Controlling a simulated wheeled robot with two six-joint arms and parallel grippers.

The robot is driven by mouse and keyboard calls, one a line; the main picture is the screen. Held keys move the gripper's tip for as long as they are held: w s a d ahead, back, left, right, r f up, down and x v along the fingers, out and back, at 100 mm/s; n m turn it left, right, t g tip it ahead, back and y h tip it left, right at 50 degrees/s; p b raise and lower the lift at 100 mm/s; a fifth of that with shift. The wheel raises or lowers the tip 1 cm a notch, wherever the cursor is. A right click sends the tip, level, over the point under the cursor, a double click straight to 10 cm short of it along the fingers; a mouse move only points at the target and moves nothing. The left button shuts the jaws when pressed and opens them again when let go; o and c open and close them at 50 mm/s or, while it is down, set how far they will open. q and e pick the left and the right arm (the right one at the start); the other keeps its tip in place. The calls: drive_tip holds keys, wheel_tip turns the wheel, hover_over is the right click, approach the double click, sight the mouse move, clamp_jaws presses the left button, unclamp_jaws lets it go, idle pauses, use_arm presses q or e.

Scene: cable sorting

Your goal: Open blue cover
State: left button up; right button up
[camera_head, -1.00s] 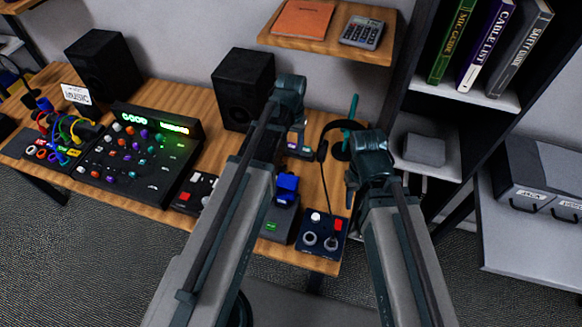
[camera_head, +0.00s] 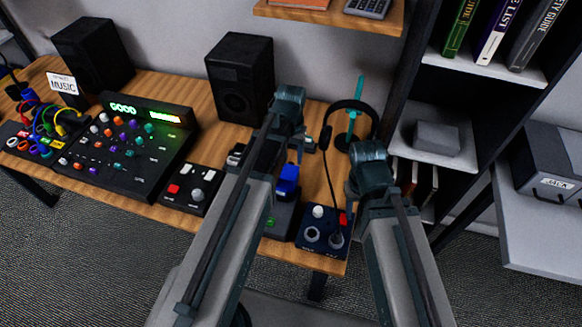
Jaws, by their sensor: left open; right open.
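The blue cover (camera_head: 288,180) sits on a small dark box (camera_head: 279,222) with a green label, near the front edge of the desk. It looks closed, though my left arm partly hides it and the box. My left gripper (camera_head: 303,143) is open and empty, just behind the cover and apart from it, partly hidden by its arm. My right gripper (camera_head: 352,188) is to the right of the cover, mostly hidden by its own arm links, and holds nothing that I can see.
A blue control box (camera_head: 322,238) with knobs and a plugged cable is right of the cover. Headphones (camera_head: 348,110) hang on a teal stand behind. A small switch panel (camera_head: 190,189), a mixer (camera_head: 128,150) and a speaker (camera_head: 240,80) stand left. A shelf (camera_head: 330,16) overhangs the back.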

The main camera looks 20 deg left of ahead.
use_arm(q)
wheel_tip(320, 180, down, 2)
drive_tip(key=shift+f+b, duration=0.15)
drive_tip(key=shift+b, duration=0.5)
clamp_jaws()
idle(1.0)
